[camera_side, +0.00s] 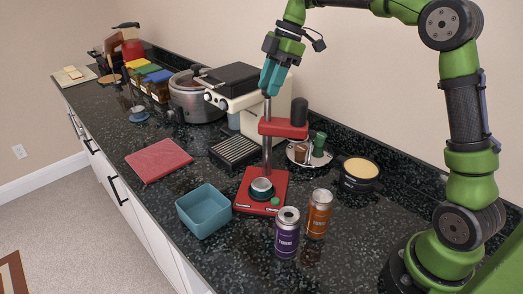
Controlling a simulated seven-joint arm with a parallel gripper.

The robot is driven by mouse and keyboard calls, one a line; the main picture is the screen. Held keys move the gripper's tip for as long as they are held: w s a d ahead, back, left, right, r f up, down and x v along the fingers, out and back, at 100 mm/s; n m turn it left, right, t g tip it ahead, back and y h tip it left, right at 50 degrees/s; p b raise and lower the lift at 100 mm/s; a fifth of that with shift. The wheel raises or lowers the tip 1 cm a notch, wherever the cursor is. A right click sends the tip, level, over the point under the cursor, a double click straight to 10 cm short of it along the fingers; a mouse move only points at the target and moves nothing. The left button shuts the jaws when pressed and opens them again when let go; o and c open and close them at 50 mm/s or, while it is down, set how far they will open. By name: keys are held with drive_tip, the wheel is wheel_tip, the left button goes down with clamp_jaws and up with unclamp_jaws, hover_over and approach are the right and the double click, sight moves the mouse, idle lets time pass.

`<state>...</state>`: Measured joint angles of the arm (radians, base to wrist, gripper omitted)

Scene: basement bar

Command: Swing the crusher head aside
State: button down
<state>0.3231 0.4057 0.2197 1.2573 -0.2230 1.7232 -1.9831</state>
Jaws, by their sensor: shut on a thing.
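The crusher stands on the counter. It has a red base (245,205), an upright metal post (267,140), and a red head (285,128) with a black block (299,112) at its right end. A round silver seat (261,188) sits on the base, with a green button (275,200) in front. The head reaches out to the right of the post, high above the base. My gripper (268,88) has teal fingers and comes down from above onto the top of the crusher at the post. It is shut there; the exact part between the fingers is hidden.
A teal bin (203,213) stands left of the base; purple (286,234) and orange (318,214) cans stand in front and right. A round tray (318,160) with cups and a black pan (362,184) are behind right. A cream machine (240,100) stands close behind. A red mat (159,160) lies left.

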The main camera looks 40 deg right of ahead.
drive_tip(key=shift+r, duration=0.1)
drive_tip(key=c, duration=0.8)
unclamp_jaws()
drive_tip(key=v, duration=1.2)
